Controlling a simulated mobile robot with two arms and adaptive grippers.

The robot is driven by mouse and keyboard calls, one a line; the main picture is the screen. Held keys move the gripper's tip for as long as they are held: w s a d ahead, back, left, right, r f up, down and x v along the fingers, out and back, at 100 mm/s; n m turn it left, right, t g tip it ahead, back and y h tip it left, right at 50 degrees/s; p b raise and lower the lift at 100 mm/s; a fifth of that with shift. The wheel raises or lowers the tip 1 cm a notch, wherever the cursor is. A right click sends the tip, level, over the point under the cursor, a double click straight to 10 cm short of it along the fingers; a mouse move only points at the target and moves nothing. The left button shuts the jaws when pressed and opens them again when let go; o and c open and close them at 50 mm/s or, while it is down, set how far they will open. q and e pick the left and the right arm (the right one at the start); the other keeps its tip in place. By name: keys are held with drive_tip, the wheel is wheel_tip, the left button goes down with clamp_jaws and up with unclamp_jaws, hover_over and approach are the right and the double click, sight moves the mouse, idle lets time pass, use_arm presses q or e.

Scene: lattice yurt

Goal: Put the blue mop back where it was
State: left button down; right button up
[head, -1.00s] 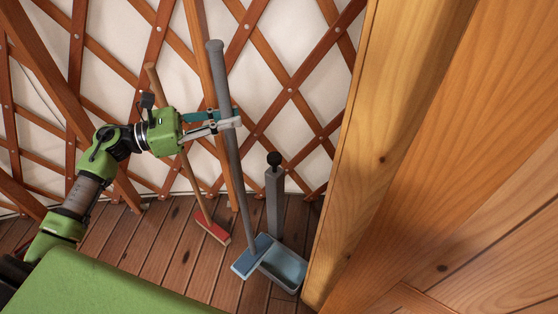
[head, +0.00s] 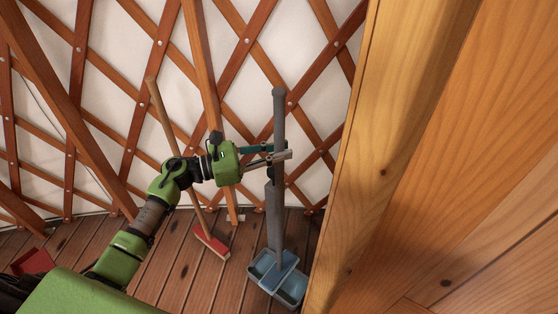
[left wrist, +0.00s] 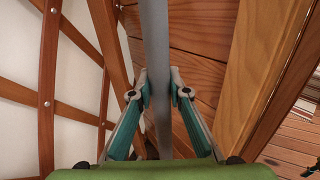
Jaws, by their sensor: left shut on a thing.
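The blue mop has a long grey handle (head: 279,112) and a flat blue head (head: 286,262). My left gripper (head: 280,153) is shut on the handle in its upper part and holds the mop nearly upright. In the left wrist view the two fingers (left wrist: 160,92) flank the grey handle (left wrist: 155,35). The mop head is over or in a pale blue tray (head: 292,290) with a grey post (head: 270,200), beside the wooden post. I cannot tell if the head touches the tray. The handle partly hides the grey post. My right gripper is not in view.
A broom with a wooden handle (head: 165,115) and red head (head: 212,243) leans on the lattice wall (head: 245,45) to the left. A thick wooden post (head: 350,160) stands close on the right. A red object (head: 33,262) lies at lower left.

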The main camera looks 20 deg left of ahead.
use_arm(q)
wheel_tip(320, 180, down, 3)
drive_tip(key=shift+r+b, duration=0.1)
drive_tip(key=shift+b, duration=0.25)
drive_tip(key=shift+f+b, duration=0.25)
drive_tip(key=shift+b, duration=0.05)
drive_tip(key=c, duration=1.9)
unclamp_jaws()
drive_tip(key=shift+f, duration=0.1)
